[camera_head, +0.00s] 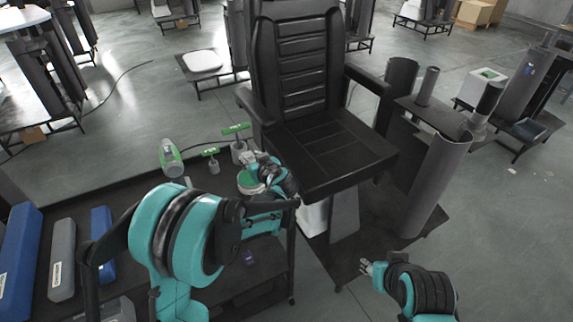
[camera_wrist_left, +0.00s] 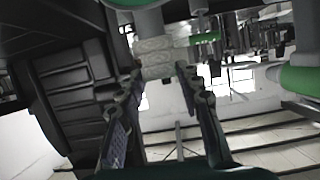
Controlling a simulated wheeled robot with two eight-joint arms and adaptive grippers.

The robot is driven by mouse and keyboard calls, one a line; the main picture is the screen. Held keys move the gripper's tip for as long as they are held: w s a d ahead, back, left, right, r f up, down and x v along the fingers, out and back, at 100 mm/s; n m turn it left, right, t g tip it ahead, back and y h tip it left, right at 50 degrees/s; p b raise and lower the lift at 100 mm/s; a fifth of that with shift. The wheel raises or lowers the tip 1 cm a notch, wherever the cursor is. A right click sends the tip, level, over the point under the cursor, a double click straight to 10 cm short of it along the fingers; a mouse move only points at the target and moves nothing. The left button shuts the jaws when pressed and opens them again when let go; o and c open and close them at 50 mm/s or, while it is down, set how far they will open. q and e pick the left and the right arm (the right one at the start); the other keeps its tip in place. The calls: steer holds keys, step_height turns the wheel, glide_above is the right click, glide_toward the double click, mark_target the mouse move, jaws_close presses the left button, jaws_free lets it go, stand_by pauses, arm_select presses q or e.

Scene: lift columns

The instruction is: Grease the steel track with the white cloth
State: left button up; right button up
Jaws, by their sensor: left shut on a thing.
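My left gripper (camera_head: 258,168) reaches in over the black workbench, just left of the black seat. In the left wrist view the left gripper (camera_wrist_left: 157,75) has its two fingers around a pale, folded-looking piece (camera_wrist_left: 153,57), which looks like the white cloth. In the head view the cloth is small and hard to separate from the fingertips. A round green-and-white tin (camera_head: 250,183) sits right below the left gripper. My right gripper (camera_head: 370,268) hangs at the lower right, away from the bench; its finger opening is too small to read. I cannot pick out the steel track with certainty.
A green-and-white bottle (camera_head: 171,158) and green-handled tools (camera_head: 236,129) stand at the bench's back edge. Blue (camera_head: 20,255) and grey (camera_head: 62,260) boxes lie at left. The black chair (camera_head: 325,145) and grey column covers (camera_head: 435,185) crowd the right side.

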arm_select(q)
steer(key=shift+w+f, duration=0.1)
steer(key=shift+w, duration=0.1)
steer(key=shift+f, duration=0.1)
steer(key=shift+a+f+b, duration=0.1)
steer(key=shift+f+b, duration=2)
steer(key=shift+f, duration=0.65)
arm_select(e)
steer(key=shift+d+f, duration=0.15)
steer(key=shift+f, duration=0.95)
steer(key=shift+d+f, duration=0.15)
steer(key=shift+f, duration=0.95)
arm_select(q)
steer(key=shift+f+b, duration=0.4)
steer(key=shift+f, duration=0.05)
arm_select(e)
steer(key=shift+f, duration=0.4)
arm_select(q)
steer(key=shift+r, duration=0.1)
arm_select(e)
steer(key=shift+r, duration=0.1)
arm_select(q)
steer(key=shift+r+p, duration=2.45)
steer(key=shift+r, duration=1.05)
arm_select(e)
step_height(320, 180, up, 5)
steer(key=shift+f, duration=0.15)
arm_select(q)
steer(key=shift+s, duration=0.15)
